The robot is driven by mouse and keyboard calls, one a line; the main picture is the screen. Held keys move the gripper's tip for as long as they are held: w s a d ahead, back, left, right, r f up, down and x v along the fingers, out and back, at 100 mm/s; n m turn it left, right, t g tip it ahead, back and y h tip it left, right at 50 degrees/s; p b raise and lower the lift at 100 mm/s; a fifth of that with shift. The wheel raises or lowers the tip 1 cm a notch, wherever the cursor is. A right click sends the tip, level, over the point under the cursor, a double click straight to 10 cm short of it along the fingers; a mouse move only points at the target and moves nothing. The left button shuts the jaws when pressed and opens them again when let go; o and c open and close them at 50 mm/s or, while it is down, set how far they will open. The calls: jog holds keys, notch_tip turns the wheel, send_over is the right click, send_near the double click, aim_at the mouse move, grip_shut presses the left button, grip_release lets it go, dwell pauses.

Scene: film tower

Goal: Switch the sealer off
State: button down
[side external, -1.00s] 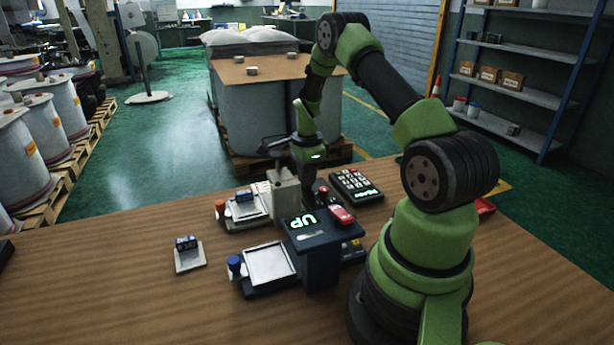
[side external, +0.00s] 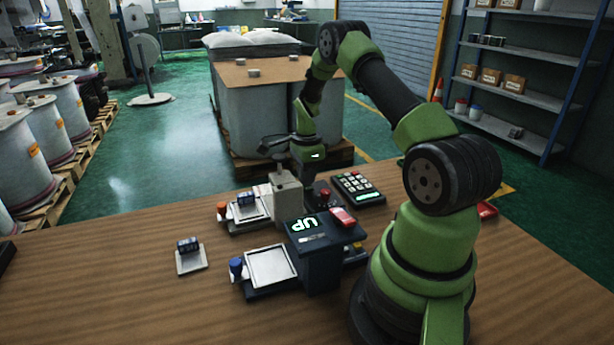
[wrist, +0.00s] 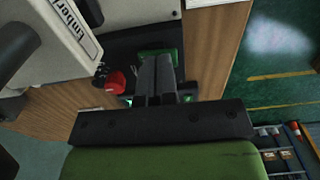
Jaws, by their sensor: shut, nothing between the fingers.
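The back machine has a pale column (side external: 287,190) and an orange-capped knob at its left. I cannot tell for certain that it is the sealer. In the wrist view its pale housing (wrist: 50,45) bears a partly readable label. Beside it a dark panel (wrist: 118,48) carries a red round knob (wrist: 115,82) and a green lit part (wrist: 158,53). My gripper (wrist: 157,62) is shut and empty, its fingertips over the green part and right of the red knob. Contact cannot be told. In the side view the fingertips are mostly hidden behind the machine.
A dark machine with an "UP" display (side external: 301,224), red block (side external: 342,217) and pale tray (side external: 271,265) stands in front. A keypad (side external: 357,188) lies right of the back machine. A small stand with dark rolls (side external: 190,255) is at left.

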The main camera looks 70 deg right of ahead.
aim_at(309, 189)
jog(key=shift+r, duration=0.1)
notch_tip(309, 189, up, 14)
jog(key=s+a, duration=0.1)
jog(key=shift+s+a, duration=0.2)
dwell(0.4)
